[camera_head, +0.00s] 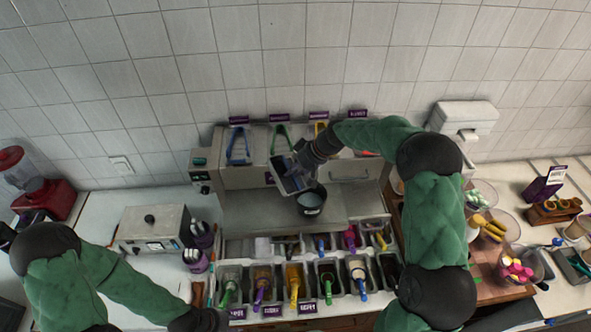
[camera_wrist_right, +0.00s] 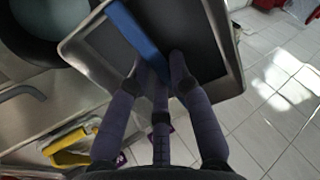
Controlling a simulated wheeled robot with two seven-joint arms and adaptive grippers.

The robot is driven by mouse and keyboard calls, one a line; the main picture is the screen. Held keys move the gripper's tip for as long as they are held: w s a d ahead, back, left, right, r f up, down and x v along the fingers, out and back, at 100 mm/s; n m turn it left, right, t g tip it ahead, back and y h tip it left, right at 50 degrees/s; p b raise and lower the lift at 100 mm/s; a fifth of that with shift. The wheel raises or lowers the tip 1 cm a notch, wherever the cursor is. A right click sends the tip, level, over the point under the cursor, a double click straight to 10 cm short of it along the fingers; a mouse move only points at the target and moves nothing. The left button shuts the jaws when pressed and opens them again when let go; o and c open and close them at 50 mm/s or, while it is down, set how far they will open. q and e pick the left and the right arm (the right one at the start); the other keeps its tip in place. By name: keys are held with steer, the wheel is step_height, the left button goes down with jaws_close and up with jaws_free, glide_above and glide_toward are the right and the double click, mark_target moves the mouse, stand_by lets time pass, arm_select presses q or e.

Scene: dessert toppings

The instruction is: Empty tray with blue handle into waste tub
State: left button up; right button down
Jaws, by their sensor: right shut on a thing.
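My right gripper (camera_head: 293,165) is shut on the blue handle (camera_wrist_right: 138,38) of a metal tray. The tray (camera_head: 279,180) is held tilted above the counter, just left of and above the waste tub. In the right wrist view the tray (camera_wrist_right: 78,48) has a pale metal rim and a dark grey inner face; I see no loose pieces on it. The waste tub (camera_head: 312,201) is a dark round pot standing upright on the steel surface. Its dark rim and greenish inside show at the upper left of the wrist view (camera_wrist_right: 45,25).
A topping station with several tubs and coloured handles (camera_head: 294,284) stands in front of the waste tub. Tongs (camera_head: 238,147) hang behind on the steel housing (camera_head: 240,178). A steel box (camera_head: 152,229) stands left; bowls of sweets (camera_head: 516,268) stand right.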

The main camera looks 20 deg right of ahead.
mark_target(289, 177)
steer(key=shift+w+a+f+g+h, duration=0.25)
steer(key=shift+f+g+h, duration=0.15)
steer(key=shift+h, duration=0.2)
steer(key=shift+w+a+f+g+h, duration=0.1)
steer(key=shift+a+f+g+h, duration=0.15)
steer(key=shift+f+g+h, duration=0.25)
steer(key=shift+w+a+f+g+h, duration=0.15)
steer(key=shift+f+g+h, duration=0.15)
steer(key=shift+f+h, duration=0.25)
steer(key=shift+a+f+g+h, duration=0.1)
steer(key=shift+f+g+h, duration=0.2)
steer(key=shift+h, duration=0.45)
steer(key=shift+r+g+h, duration=0.4)
steer(key=shift+r+h, duration=0.1)
steer(key=shift+r, duration=0.05)
